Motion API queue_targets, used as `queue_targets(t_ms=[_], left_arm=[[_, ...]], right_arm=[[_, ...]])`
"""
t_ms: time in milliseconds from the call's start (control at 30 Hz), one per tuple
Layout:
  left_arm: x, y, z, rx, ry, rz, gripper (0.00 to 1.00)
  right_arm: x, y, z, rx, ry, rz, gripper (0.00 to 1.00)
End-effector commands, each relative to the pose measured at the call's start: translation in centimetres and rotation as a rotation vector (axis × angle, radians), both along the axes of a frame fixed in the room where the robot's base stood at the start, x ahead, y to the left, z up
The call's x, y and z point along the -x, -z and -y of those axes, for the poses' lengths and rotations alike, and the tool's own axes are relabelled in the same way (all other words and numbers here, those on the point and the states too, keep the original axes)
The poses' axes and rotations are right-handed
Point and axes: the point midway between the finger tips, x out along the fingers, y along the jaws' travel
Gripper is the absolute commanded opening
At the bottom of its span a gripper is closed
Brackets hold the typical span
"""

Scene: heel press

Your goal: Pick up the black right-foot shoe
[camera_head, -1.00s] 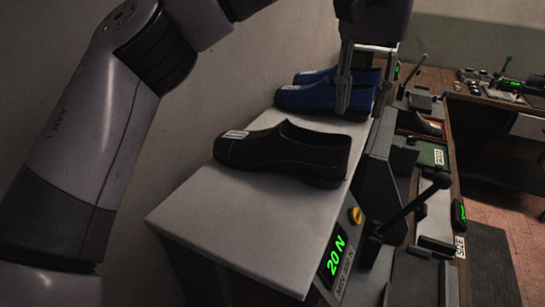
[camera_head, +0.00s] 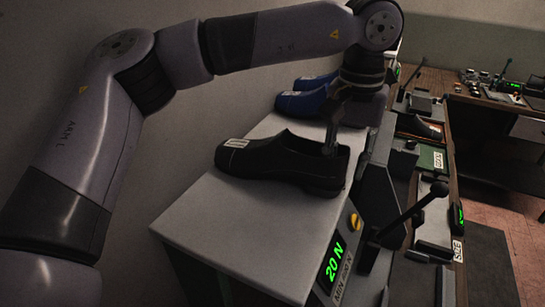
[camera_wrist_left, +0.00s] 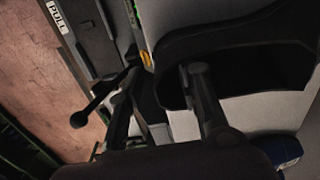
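The black shoe (camera_head: 275,160) lies on the pale top of the press stand (camera_head: 215,215), with its toe to the left and its heel to the right. It has a white label near the toe. My left gripper (camera_head: 342,150) is over its heel end, pointing down. In the left wrist view, the black shoe (camera_wrist_left: 235,35) fills the upper right. One finger of the left gripper (camera_wrist_left: 163,75) is at the shoe's opening, the other is outside the heel. The fingers are apart; contact with the shoe cannot be told. My right gripper is not in view.
Blue shoes (camera_head: 298,103) stand behind the black shoe, close to my gripper. A black lever (camera_head: 410,210) rises at the right. The stand's near left part is bare.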

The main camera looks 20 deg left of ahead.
Motion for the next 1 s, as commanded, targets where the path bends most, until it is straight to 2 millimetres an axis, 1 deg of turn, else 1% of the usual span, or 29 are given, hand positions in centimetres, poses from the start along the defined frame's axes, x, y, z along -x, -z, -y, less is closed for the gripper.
queue_targets(t_ms=[67,533,1000], left_arm=[[0.00,0.00,0.01,0.000,0.000,0.000,0.31],[0.00,-0.05,0.01,0.000,0.000,0.000,0.00],[0.00,-0.07,0.02,0.000,0.000,0.000,0.00]], right_arm=[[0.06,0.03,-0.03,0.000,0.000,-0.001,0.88],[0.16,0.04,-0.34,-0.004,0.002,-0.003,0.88],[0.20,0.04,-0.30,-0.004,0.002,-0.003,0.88]])
